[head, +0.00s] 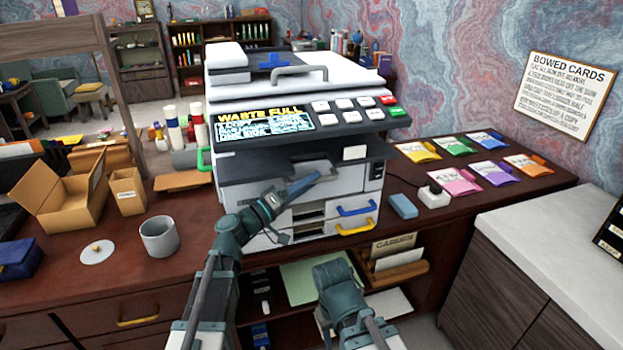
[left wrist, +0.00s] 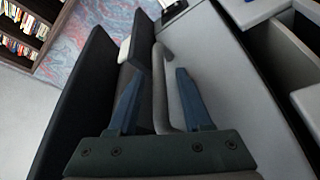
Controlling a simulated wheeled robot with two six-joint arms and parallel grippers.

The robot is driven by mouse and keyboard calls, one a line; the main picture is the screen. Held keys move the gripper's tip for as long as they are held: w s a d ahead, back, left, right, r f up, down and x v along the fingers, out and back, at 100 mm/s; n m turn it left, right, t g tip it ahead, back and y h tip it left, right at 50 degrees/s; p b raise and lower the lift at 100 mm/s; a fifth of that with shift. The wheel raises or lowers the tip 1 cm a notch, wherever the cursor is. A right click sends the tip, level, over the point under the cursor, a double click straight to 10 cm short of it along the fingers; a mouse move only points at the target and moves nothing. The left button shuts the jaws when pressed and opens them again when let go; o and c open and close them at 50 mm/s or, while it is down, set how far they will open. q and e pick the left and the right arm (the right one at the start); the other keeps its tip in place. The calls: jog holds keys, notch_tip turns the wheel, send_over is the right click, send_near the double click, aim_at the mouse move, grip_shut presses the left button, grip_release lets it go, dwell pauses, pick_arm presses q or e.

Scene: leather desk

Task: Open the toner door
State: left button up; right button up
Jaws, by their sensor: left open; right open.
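The printer (head: 292,110) stands on the desk with a lit screen reading "WASTE FULL". My left gripper (head: 305,183) is in front of the printer's front face, below the dark control shelf. In the left wrist view, my left gripper's two blue fingers (left wrist: 158,78) are open, one on each side of a grey bar handle (left wrist: 162,110) on a pale panel (left wrist: 220,85). The handle lies between the fingers with gaps visible, so they are not closed on it. My right gripper (head: 335,280) is low in front of the desk; its fingertips are hard to make out.
A blue handle (head: 356,209) and a yellow handle (head: 354,228) are on lower printer drawers. A blue block (head: 403,206) and a white plug block (head: 433,195) lie to the right, by several coloured packets. A grey cup (head: 159,237) and open boxes (head: 70,195) stand left.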

pick_arm(q)
jog(key=shift+w+d+r, duration=0.1)
jog(key=shift+w+d, duration=0.2)
jog(key=shift+d, duration=0.1)
grip_shut()
dwell(1.3)
